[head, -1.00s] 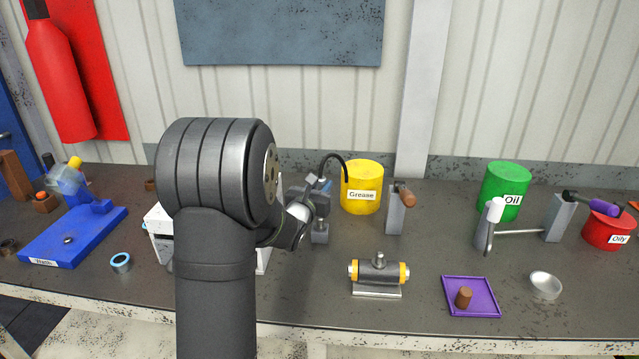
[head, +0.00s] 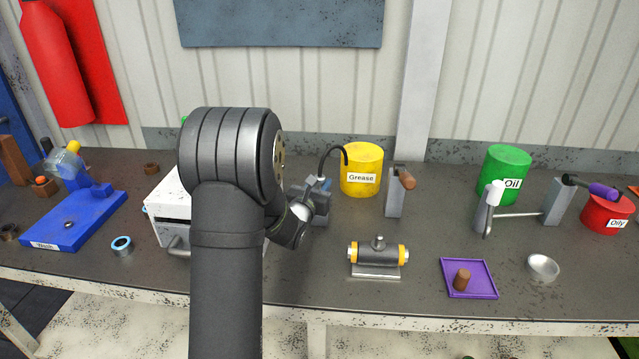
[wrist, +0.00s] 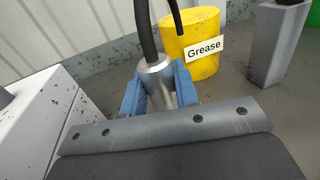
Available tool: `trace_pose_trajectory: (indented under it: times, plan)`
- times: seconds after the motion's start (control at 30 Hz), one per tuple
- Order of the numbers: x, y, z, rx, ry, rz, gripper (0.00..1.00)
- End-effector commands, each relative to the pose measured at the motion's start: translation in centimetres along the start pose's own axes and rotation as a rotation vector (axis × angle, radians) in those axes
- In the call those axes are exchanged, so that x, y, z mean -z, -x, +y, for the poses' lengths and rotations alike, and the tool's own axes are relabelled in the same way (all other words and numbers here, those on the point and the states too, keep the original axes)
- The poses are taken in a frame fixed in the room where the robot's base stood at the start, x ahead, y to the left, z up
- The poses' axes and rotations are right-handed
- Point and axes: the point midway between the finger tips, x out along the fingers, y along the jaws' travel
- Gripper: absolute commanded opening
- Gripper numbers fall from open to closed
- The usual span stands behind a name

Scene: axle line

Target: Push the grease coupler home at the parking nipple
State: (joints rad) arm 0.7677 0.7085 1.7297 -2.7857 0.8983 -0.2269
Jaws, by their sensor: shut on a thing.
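My gripper (wrist: 158,90) shows in the wrist view with its two blue fingers shut on the grease coupler (wrist: 157,72), a grey metal cylinder. A black hose (wrist: 146,30) runs up from the coupler's top. In the head view my gripper (head: 324,184) is left of the yellow Grease drum, partly behind my own arm. The black hose (head: 330,152) arches from it towards the drum. A small grey block (head: 320,217) shows just under the gripper. The parking nipple itself cannot be made out, nor can the coupler's lower end, so their contact cannot be told.
The yellow Grease drum (head: 361,182) stands behind and right, with a grey post (head: 395,198) beside it. A white box (head: 172,205) is left of the gripper. A grey hub with yellow rings (head: 378,254) stands in front. The bench between hub and gripper is clear.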

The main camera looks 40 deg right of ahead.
Motion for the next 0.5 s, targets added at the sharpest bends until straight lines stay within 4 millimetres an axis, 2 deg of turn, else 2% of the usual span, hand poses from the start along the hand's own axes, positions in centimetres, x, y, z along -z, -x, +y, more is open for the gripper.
trace_pose_trajectory:
  times: [0.5]
  plan:
    - [1.6, 0.0, 0.0, 0.000, 0.000, 0.000, 0.00]
